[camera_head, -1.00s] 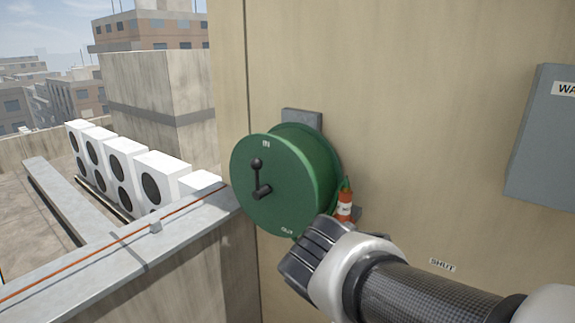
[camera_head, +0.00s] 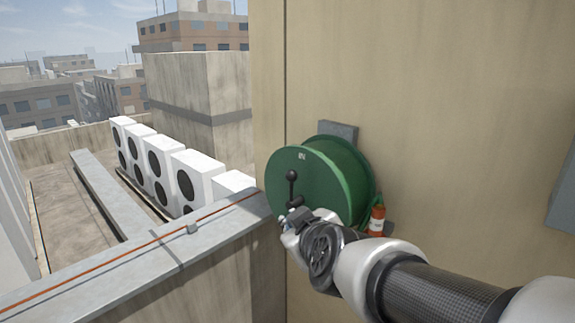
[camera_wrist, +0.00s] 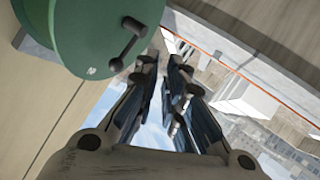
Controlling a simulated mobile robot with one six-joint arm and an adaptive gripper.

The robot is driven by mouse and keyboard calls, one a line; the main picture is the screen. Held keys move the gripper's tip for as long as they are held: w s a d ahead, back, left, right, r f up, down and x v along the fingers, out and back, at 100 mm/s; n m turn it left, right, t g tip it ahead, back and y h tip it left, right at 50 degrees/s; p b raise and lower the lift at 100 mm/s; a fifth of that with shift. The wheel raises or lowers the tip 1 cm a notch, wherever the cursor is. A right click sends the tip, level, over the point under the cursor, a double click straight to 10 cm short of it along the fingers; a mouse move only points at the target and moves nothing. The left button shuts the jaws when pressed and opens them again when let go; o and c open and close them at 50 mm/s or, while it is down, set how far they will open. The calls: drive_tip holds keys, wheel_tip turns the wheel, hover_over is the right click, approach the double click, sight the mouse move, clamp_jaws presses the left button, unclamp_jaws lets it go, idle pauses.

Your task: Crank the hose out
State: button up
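A green hose reel (camera_head: 335,170) is mounted on the beige wall, with a dark crank handle (camera_head: 292,186) on its face. The crank's knob points up, near the "IN" mark. The reel (camera_wrist: 75,35) and crank handle (camera_wrist: 130,45) also show in the wrist view, which looks upside down. An orange nozzle (camera_head: 377,215) hangs at the reel's lower right. My gripper (camera_head: 288,218) is in front of the reel's lower face, just below the crank hub. In the wrist view my gripper (camera_wrist: 164,62) is open and empty, its fingertips close beside the crank but apparently apart from it.
A parapet (camera_head: 150,258) with a thin orange line along its top meets the wall left of the reel. Beyond it stands a row of white condensers (camera_head: 160,165). A grey box (camera_head: 565,190) is at the right edge. The wall right of the reel is clear.

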drive_tip(key=w+a+r+n+t+p, duration=0.1)
drive_tip(key=w+a, duration=0.2)
drive_tip(key=w+a+r+n+t+h, duration=0.1)
drive_tip(key=w+a, duration=0.1)
drive_tip(key=w, duration=0.1)
drive_tip(key=w+a+r+n+t+h+p, duration=0.1)
drive_tip(key=w+a+t, duration=0.1)
drive_tip(key=w+a, duration=0.1)
drive_tip(key=shift+a+r+p, duration=0.1)
drive_tip(key=shift+a+p, duration=0.2)
drive_tip(key=shift+a, duration=0.05)
clamp_jaws()
drive_tip(key=w+d+n+t+h, duration=0.2)
drive_tip(key=w+h, duration=0.2)
drive_tip(key=w, duration=0.3)
drive_tip(key=shift+w+f+t+h, duration=0.35)
drive_tip(key=shift+f+t+h, duration=0.05)
drive_tip(key=shift+f, duration=0.05)
drive_tip(key=shift+d, duration=0.1)
drive_tip(key=shift+s+d+m+b, duration=0.25)
drive_tip(key=shift+m+b, duration=0.05)
drive_tip(key=shift+b, duration=0.25)
drive_tip(key=shift+t, duration=0.3)
